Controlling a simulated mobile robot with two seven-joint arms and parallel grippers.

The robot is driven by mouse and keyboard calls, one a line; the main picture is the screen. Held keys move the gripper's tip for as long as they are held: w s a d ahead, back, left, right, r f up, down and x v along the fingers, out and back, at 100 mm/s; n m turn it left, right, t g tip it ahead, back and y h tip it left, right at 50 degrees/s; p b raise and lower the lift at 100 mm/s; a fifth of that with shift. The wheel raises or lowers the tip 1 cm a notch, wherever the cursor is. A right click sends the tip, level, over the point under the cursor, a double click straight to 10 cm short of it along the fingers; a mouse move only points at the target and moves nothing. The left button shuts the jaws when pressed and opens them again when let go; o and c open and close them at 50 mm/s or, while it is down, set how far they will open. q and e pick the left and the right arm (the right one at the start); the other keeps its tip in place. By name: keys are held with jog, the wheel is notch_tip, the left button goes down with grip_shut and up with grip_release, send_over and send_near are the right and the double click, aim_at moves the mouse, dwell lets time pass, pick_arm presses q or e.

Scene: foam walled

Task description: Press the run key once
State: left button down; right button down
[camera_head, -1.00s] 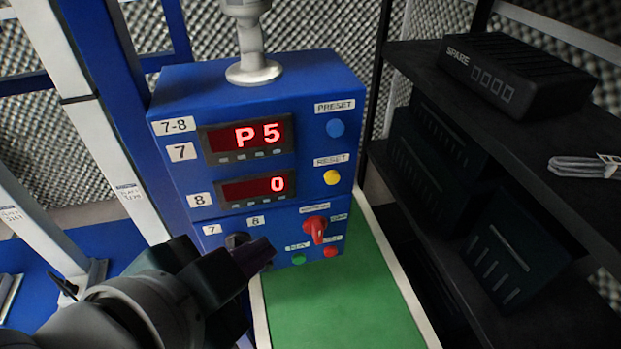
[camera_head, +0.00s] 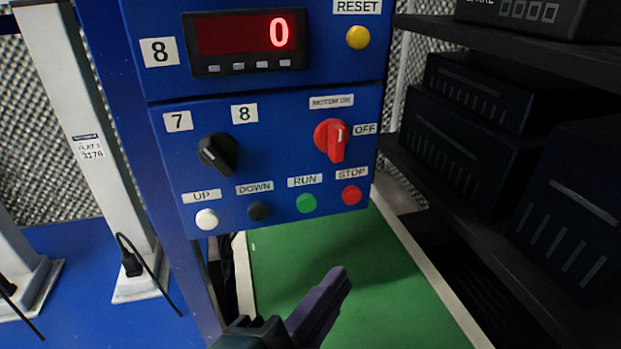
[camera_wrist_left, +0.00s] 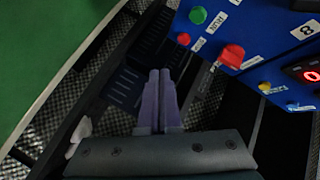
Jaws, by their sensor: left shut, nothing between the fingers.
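The green run key (camera_head: 307,203) sits under its RUN label in the bottom row of the blue control box, between the black DOWN key (camera_head: 258,211) and the red STOP key (camera_head: 352,195). It also shows in the left wrist view (camera_wrist_left: 197,15), at the top. My left gripper (camera_head: 341,276) has dark purple fingers, shut and empty. In the head view its tips are below the run key, over the green surface, apart from the keys. In the left wrist view the closed fingertips (camera_wrist_left: 159,74) appear below and left of the keys. My right gripper is not in view.
The white UP key (camera_head: 206,219), black selector (camera_head: 218,153) and red motor switch (camera_head: 332,140) share the panel. A yellow RESET key (camera_head: 358,37) is above. Dark shelves with boxes (camera_head: 480,95) stand at right. A white post (camera_head: 85,130) stands at left.

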aim_at(307, 203)
pick_arm(q)
jog(key=shift+w, duration=0.15)
jog(key=w+a+b, duration=0.2)
jog(key=w, duration=0.6)
jog(key=shift+a, duration=0.35)
jog(key=shift+w, duration=0.15)
dwell(1.9)
jog(key=shift+w+a, duration=0.15)
jog(key=shift+w, duration=0.15)
